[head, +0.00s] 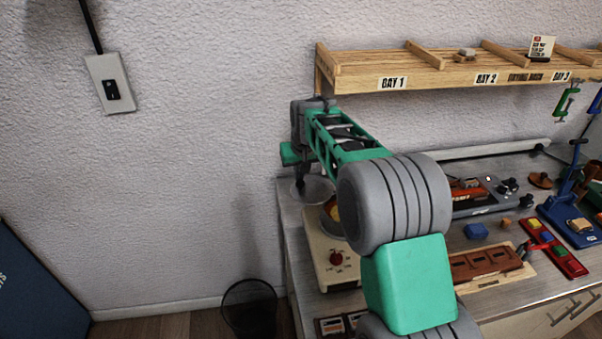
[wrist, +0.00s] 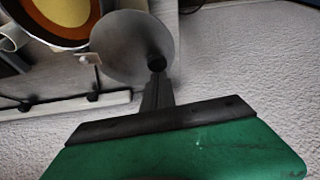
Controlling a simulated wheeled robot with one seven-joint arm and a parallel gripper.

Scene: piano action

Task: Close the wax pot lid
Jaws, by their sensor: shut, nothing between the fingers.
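The wax pot (head: 332,212) is at the left end of the bench, mostly hidden behind my arm. In the wrist view the pot (wrist: 88,36) is at the upper left, uncovered, with amber wax inside. The lid, a grey disc (wrist: 124,42), is off to the side of the pot opening; it also shows in the head view (head: 318,190). A dark round knob is on the lid. My gripper (wrist: 157,82) is shut and empty, its tips right by the knob; I cannot tell whether they touch. In the head view my gripper (head: 300,190) points down at the lid.
A cream heater with a red dial (head: 336,258) is below the pot. A wooden shelf (head: 440,78) is on the wall above the bench. Tools and trays, including a red tray (head: 552,246), fill the bench to the right. A dark bin (head: 249,306) stands on the floor.

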